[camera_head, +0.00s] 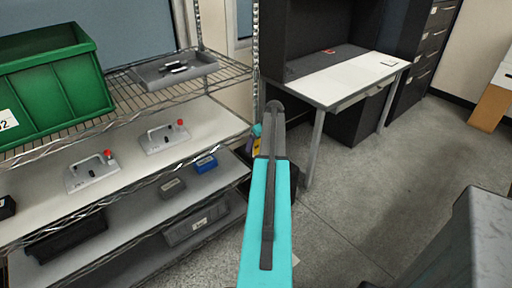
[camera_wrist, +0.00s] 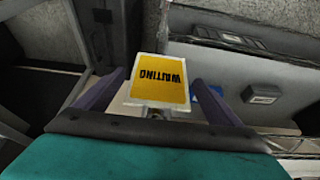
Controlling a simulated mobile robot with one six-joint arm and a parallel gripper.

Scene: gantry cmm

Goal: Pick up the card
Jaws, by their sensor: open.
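A yellow card (camera_wrist: 158,78) with a pale border and the word "WAITING", upside down, is in the middle of the wrist view. A small metallic piece shows below its lower edge. My gripper (camera_wrist: 157,88) is open, with one dark purple finger on each side of the card and a gap on both sides. I cannot tell how far the card lies beyond the fingertips. In the head view my arm hides most of the gripper; a small yellow patch, probably the card (camera_head: 256,147), shows beside the shelf's right end.
A wire shelf rack on the left holds a green bin (camera_head: 60,85), a grey tray (camera_head: 175,68), clamp-like fixtures (camera_head: 165,138) and a blue block (camera_head: 206,162). A desk (camera_head: 345,78) stands behind, with dark drawers (camera_head: 425,55) to its right. The floor (camera_head: 385,165) at right is open.

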